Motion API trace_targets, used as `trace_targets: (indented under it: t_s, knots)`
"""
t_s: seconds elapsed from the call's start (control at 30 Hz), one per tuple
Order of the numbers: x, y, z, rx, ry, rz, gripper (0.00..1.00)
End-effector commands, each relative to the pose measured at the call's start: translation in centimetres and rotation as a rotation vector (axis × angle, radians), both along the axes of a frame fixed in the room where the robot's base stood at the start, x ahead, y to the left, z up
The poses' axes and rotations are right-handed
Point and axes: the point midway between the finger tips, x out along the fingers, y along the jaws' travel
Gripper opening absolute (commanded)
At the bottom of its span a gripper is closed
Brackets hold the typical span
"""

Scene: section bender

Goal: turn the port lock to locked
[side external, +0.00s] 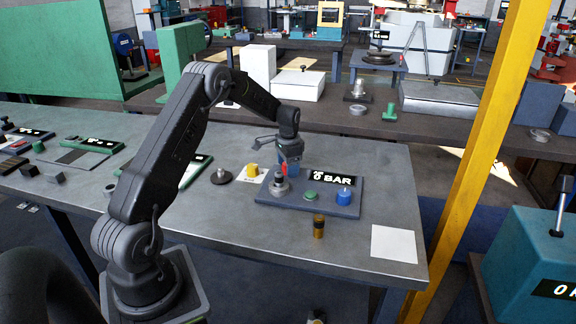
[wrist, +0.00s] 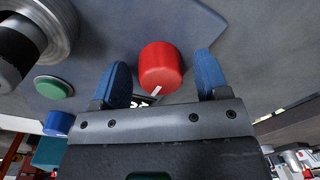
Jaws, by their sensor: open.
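A red knob (wrist: 160,65) with a white pointer mark, probably the port lock, stands on the slate-blue panel (wrist: 115,35) in the wrist view. My gripper (wrist: 163,68) is open, with its blue fingers on either side of the knob. Gaps show between the knob and both fingers. In the side view my gripper (side external: 286,165) is low over the back left of the panel (side external: 335,205), and a bit of the red knob (side external: 284,169) shows below it. A label behind the knob is mostly hidden, so I cannot read the lock's state.
The panel also carries a grey metal fitting (side external: 279,186), a green button (side external: 311,195), a blue knob (side external: 344,196) and a "0 BAR" display (side external: 333,179). A yellow block (side external: 252,170) is at the left. A brass cylinder (side external: 319,226) and white sheet (side external: 394,244) are in front.

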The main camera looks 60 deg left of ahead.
Motion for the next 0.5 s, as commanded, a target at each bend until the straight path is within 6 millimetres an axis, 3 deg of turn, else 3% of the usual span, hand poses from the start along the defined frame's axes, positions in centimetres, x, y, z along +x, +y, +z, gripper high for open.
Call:
trace_targets:
  t_s: [0.27, 0.5]
  knots:
    - [0.0, 0.0, 0.7, 0.000, -0.001, 0.001, 0.68]
    - [0.1, -0.2, 5.2, 0.002, -0.004, 0.001, 0.68]
